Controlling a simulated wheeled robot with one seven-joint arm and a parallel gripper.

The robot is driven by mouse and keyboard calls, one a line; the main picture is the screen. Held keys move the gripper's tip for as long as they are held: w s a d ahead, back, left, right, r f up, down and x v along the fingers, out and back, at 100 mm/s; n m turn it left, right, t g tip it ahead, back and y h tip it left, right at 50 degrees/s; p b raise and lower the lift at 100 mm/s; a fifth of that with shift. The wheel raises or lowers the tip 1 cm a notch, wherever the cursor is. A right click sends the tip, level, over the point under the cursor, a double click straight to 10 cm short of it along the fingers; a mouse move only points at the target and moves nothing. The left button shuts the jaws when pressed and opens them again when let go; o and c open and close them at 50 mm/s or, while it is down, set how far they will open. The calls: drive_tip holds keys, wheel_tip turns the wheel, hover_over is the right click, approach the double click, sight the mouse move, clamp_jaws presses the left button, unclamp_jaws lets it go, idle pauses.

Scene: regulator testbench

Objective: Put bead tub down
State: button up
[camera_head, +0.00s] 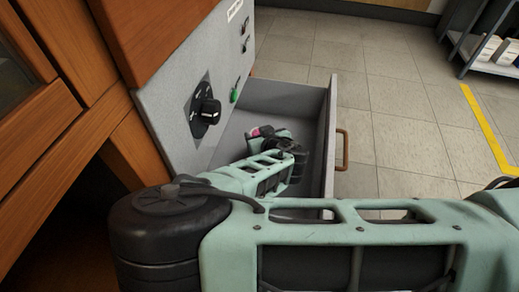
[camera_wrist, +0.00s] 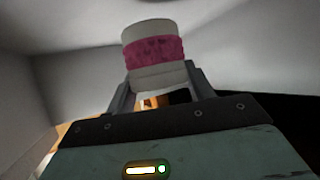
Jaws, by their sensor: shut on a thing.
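The bead tub (camera_wrist: 153,52) is a pale cylinder with a wide pink band. It fills the upper middle of the wrist view. My gripper (camera_wrist: 158,82) is shut on it, with a dark finger on either side. In the head view only a small pink bit of the tub (camera_head: 256,132) shows past my wrist. My gripper reaches into the open grey drawer (camera_head: 293,95). I cannot tell whether the tub touches the drawer floor, as my arm hides that spot.
The drawer front has a wooden handle (camera_head: 343,150). A grey panel with a black knob (camera_head: 206,112) and a green control (camera_head: 235,95) stands left of the drawer, beside wooden cabinetry (camera_head: 40,130). Tiled floor (camera_head: 400,110) lies free on the right. A shelf (camera_head: 490,50) stands far right.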

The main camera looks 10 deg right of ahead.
wheel_tip(320, 180, down, 4)
drive_tip(key=b, duration=0.3)
drive_tip(key=shift+r, duration=0.1)
drive_tip(key=o, duration=1)
drive_tip(key=p+v, duration=0.4)
drive_tip(key=v, duration=0.2)
drive_tip(key=shift+r+p, duration=0.2)
drive_tip(key=shift+p, duration=0.15)
drive_tip(key=shift+s+d+r+p, duration=0.15)
drive_tip(key=shift+s+p, duration=0.15)
drive_tip(key=shift+s, duration=0.35)
